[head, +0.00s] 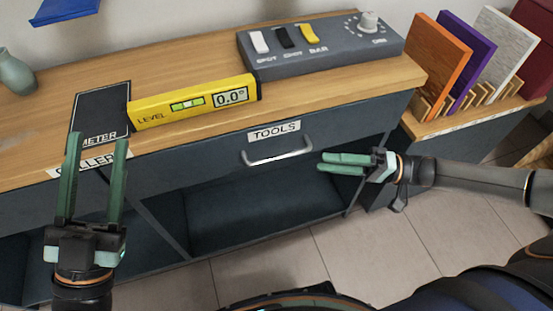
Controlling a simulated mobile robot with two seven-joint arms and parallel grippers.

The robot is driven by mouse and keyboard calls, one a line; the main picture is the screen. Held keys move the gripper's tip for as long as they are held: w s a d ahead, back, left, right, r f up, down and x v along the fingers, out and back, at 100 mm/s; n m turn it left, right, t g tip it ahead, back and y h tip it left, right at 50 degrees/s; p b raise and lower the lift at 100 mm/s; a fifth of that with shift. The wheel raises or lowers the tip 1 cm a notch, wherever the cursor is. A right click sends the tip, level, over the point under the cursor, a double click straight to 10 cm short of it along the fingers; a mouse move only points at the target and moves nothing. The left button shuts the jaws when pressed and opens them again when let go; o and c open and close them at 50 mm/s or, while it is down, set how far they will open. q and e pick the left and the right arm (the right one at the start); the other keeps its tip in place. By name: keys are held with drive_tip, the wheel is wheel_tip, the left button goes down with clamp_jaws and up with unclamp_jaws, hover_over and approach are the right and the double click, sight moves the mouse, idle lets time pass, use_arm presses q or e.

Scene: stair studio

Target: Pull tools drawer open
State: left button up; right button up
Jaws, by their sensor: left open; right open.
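The tools drawer (220,165) is a dark grey front under the wooden top, with a white TOOLS label (274,132) at its upper edge. It looks shut, flush with the cabinet front. Its silver bar handle (277,158) sits below the label. My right gripper (320,163) is open, its green fingers pointing left just right of the handle; a small gap seems to separate them. Nothing is between its fingers. My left gripper (98,140) is open and empty, fingers pointing up, in front of the cabinet's left part, well left of the handle.
On the wooden top (170,65) are a yellow level (192,102), a dark METER mat (98,112), a switch panel (320,48) and a vase (14,72). Coloured panels (440,62) stand in a rack at right. An open shelf (260,205) lies below the drawer; tiled floor (270,262) is clear.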

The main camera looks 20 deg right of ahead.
sight(277, 156)
drive_tip(key=b+x, duration=0.1)
drive_tip(key=x, duration=0.9)
drive_tip(key=shift+w+a, duration=0.1)
drive_tip(key=shift+a, duration=0.25)
use_arm(q)
drive_tip(key=shift+s+d+r+m+h, duration=0.15)
drive_tip(key=shift+s+r+m+h, duration=0.55)
drive_tip(key=shift+h, duration=0.2)
drive_tip(key=shift+s+d+r+m+h, duration=0.1)
drive_tip(key=shift+s+r+m+h, duration=0.55)
drive_tip(key=shift+h, duration=0.25)
use_arm(e)
drive_tip(key=shift+w+a+r, duration=0.15)
drive_tip(key=shift+w+a, duration=0.05)
drive_tip(key=shift+a, duration=0.3)
use_arm(q)
drive_tip(key=shift+f, duration=0.1)
use_arm(e)
clamp_jaws()
